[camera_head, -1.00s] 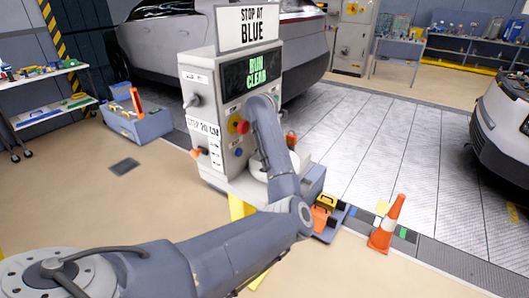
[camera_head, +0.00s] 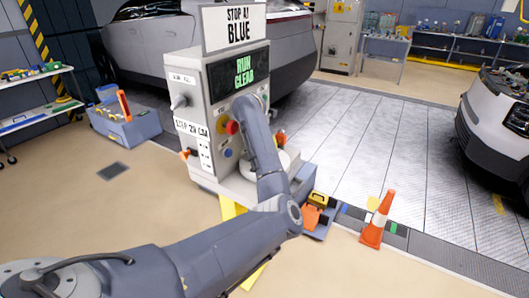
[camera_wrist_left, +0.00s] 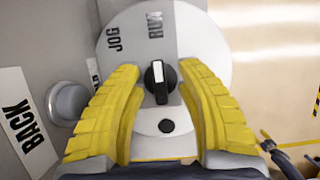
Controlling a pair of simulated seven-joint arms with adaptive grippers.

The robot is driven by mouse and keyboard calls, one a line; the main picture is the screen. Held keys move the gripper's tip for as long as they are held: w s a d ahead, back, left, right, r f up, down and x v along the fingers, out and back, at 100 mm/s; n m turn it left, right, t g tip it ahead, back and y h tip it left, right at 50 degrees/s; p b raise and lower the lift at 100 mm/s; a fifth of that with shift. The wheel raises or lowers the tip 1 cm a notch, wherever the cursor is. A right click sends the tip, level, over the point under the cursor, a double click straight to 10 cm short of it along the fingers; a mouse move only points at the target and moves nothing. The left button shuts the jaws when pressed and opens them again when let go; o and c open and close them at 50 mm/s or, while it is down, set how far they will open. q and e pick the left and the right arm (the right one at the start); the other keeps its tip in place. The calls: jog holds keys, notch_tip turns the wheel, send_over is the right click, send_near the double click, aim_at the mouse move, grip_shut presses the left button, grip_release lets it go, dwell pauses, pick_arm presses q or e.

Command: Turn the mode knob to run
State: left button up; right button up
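The mode knob (camera_wrist_left: 160,88) is black with a white pointer and sits on a pale round dial (camera_wrist_left: 205,45) marked JOG and RUN. The pointer points up, toward the RUN mark (camera_wrist_left: 155,25). My left gripper (camera_wrist_left: 159,68) is open. Its yellow ribbed fingers stand on either side of the knob, with gaps between them and it. In the head view my left arm reaches the grey control cabinet (camera_head: 208,100) and hides the knob and gripper. The cabinet's screen (camera_head: 240,75) reads RUN CLEAR. My right gripper is not in view.
A sign (camera_head: 236,28) atop the cabinet reads STOP AT BLUE. A red button (camera_head: 232,127) is beside my arm. In the wrist view, a round grey button (camera_wrist_left: 67,102) and a BACK label (camera_wrist_left: 25,125) lie left of the fingers. An orange cone (camera_head: 376,222) stands on the right.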

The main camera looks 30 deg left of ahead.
pick_arm(q)
jog(key=v, duration=1.2)
dwell(0.5)
